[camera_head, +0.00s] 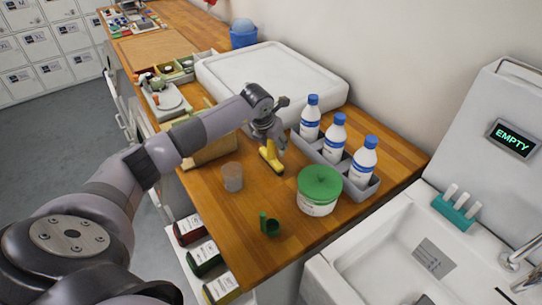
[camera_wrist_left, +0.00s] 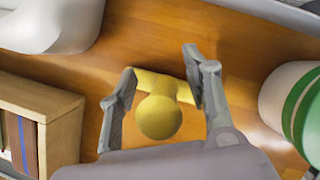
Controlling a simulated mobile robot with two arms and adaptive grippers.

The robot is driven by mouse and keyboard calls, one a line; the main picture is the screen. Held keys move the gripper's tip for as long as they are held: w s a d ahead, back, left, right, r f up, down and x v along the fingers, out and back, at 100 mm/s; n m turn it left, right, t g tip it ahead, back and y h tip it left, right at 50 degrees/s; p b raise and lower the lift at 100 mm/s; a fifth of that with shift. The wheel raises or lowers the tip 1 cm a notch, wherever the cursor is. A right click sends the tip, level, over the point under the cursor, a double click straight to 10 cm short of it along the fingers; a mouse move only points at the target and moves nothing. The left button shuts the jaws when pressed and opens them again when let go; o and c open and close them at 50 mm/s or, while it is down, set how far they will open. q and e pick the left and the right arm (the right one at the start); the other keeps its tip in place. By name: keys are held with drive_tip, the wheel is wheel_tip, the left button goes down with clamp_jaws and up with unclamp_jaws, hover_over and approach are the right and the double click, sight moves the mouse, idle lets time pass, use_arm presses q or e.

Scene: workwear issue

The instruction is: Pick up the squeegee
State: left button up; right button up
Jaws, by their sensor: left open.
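The yellow squeegee (camera_head: 271,158) stands on the wooden counter (camera_head: 240,212), left of the grey bottle rack. My left gripper (camera_head: 266,132) is directly above it and hides its upper part. In the left wrist view, the squeegee's round handle end (camera_wrist_left: 160,117) and its crossbar lie between the two fingers of my left gripper (camera_wrist_left: 160,68). The fingers are spread, with a gap to the handle on both sides. My right gripper is not in view.
A grey rack (camera_head: 364,192) holds three blue-capped white bottles (camera_head: 334,136). A green-lidded tub (camera_head: 318,205), a translucent cup (camera_head: 232,181) and a small green item (camera_head: 269,225) stand nearer. A large white container (camera_head: 265,75) is behind. Free counter lies between cup and tub.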

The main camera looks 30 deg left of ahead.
use_arm(q)
drive_tip(key=shift+c, duration=0.6)
clamp_jaws()
drive_tip(key=shift+r, duration=0.1)
